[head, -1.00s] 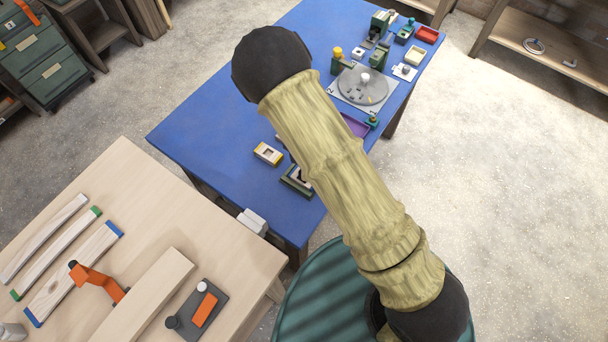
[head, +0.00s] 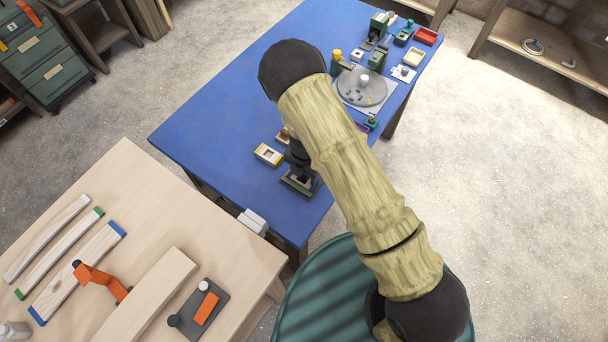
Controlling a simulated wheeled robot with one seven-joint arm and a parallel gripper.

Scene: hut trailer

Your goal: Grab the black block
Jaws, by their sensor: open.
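My gripper (head: 299,172) shows as a dark shape under my arm, partly hidden by it. It is over a small dark green tray (head: 296,188) near the front edge of the blue table (head: 215,118). My gripper is open. A black block cannot be told apart for sure; dark shapes in the tray merge with my dark gripper. Whether the fingers are around anything is too small to tell.
A yellow and white box (head: 268,155) lies just left of the tray. A grey turntable (head: 362,88) and several small items stand farther back. A pale wooden bench (head: 130,190) stands at the left. The table's left part is clear.

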